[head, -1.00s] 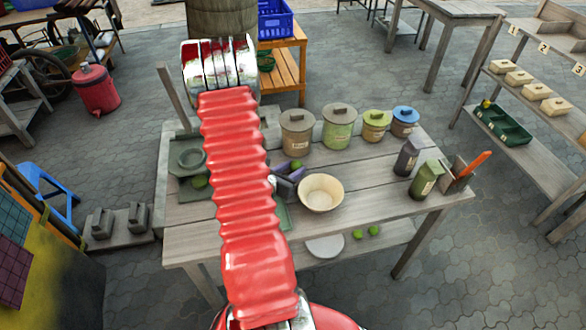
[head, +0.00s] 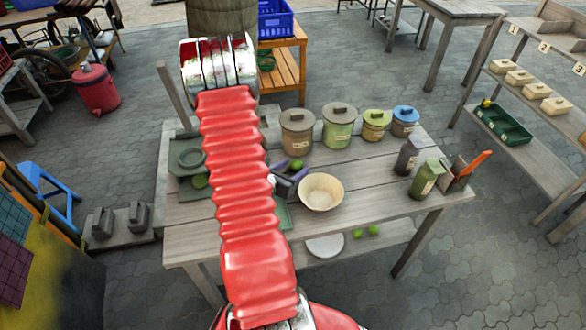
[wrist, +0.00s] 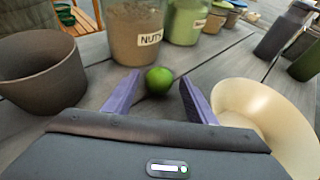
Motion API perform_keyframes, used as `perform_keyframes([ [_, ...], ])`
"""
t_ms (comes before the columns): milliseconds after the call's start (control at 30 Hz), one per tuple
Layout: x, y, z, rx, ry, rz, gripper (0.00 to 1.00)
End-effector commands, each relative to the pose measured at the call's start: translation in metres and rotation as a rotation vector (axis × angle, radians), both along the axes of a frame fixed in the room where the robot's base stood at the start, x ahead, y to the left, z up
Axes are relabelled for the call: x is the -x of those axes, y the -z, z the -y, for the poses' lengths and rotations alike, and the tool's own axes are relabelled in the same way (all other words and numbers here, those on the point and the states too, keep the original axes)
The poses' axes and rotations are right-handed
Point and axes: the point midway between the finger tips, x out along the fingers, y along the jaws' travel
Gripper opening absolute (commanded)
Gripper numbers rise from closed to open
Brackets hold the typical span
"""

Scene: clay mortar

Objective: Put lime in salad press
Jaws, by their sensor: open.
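A green lime (wrist: 159,80) lies on the table between the purple fingertips of my gripper (wrist: 153,92) in the wrist view. The fingers are spread, with a gap on each side of the lime.
A cream bowl (head: 320,192) stands close right of my gripper, and a dark brown pot (wrist: 40,75) is at left in the wrist view. Lidded jars (head: 297,133) line the back. Bottles (head: 425,180) stand right. Green fruits (head: 373,230) lie on the lower shelf.

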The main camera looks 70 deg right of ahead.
Motion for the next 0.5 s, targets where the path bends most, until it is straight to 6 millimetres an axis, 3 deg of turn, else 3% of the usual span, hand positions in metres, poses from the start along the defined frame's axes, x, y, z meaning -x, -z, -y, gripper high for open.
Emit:
perform_keyframes([
  [500, -0.019, -0.029, -0.067, 0.000, -0.005, 0.000, 0.51],
])
